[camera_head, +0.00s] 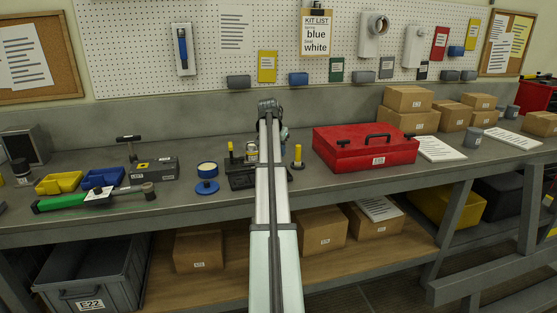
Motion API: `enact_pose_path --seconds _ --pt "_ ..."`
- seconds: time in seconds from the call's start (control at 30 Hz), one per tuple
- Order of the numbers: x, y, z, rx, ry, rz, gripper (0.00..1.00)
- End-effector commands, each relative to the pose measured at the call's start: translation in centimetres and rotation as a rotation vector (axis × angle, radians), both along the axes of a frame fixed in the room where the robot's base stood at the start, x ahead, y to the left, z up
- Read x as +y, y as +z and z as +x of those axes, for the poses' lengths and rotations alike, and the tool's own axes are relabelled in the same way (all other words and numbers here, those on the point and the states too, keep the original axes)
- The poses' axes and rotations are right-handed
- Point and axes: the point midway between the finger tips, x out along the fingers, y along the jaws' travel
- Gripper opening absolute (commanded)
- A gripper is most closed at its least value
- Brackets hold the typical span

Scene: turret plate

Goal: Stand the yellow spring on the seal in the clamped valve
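My arm reaches up the middle of the picture and ends over the bench. My gripper (283,134) is mostly hidden behind the arm, and its fingers cannot be made out. Left of the arm another small yellow upright piece (231,147) stands by a dark fixture plate (242,182). A small metallic piece (251,151) stands there too, partly beside the arm. I cannot tell which of these is the spring or the clamped valve. The seal cannot be made out.
A red toolbox (365,155) stands right of the yellow upright. A blue-lidded round tin (207,186), a pale-topped jar (207,169), a dark grey box (152,169) and yellow and blue bins (59,182) lie left. Cardboard boxes (408,120) stand at the back right.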

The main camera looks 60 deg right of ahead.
Motion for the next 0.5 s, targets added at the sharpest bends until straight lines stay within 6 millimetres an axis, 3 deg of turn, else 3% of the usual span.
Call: enact_pose_path --seconds 0.13,0.23,0.5 --pt "0.8 1.1 1.4 -0.001 0.019 -0.002 0.00" --pt "1.9 2.0 3.7 -0.005 0.046 -0.007 0.00" --pt "0.3 6.5 13.1 0.000 0.103 -0.026 0.00"
